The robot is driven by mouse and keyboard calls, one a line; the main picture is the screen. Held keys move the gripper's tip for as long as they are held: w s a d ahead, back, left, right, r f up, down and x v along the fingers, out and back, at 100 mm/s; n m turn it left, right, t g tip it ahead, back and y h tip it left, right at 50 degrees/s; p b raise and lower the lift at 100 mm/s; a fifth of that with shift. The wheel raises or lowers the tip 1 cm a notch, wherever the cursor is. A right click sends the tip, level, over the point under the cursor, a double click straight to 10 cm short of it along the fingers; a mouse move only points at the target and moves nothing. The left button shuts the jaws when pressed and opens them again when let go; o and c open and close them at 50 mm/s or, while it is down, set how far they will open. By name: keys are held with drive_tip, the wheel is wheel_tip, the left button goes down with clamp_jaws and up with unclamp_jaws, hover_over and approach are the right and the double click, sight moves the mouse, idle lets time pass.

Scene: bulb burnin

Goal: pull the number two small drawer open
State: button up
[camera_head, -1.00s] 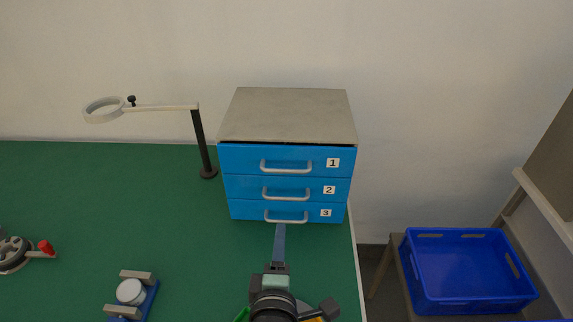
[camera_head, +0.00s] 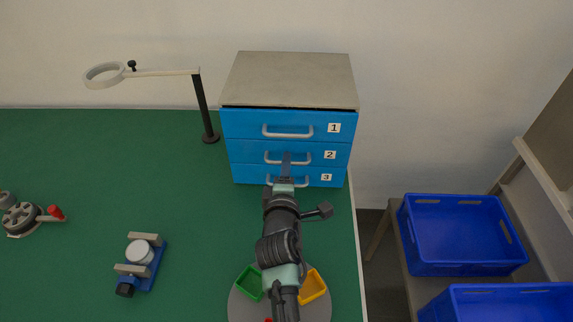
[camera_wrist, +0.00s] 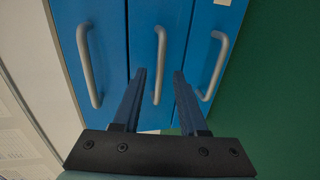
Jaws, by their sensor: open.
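The blue cabinet has a stack of three drawers with grey bar handles. The number two drawer (camera_head: 245,152) is the middle one and looks closed. Its handle (camera_head: 272,159) runs across the drawer front in the head view. In the wrist view the picture is turned, and the number two handle (camera_wrist: 160,60) is the middle one. My gripper (camera_wrist: 159,75) is open, with one finger on each side of that handle and a gap to each. In the head view my gripper (camera_head: 286,157) is at the number two handle and covers part of it.
The number one drawer (camera_head: 245,124) is above and the number three drawer (camera_head: 245,174) below, both closed. A magnifier lamp (camera_head: 203,105) stands left of the cabinet. A turntable with coloured bins (camera_head: 240,306) lies under my arm. Blue crates (camera_head: 465,269) are at the right.

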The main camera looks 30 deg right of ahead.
drive_tip(key=shift+w+d, duration=0.25)
drive_tip(key=shift+w, duration=0.05)
clamp_jaws()
idle(1.4)
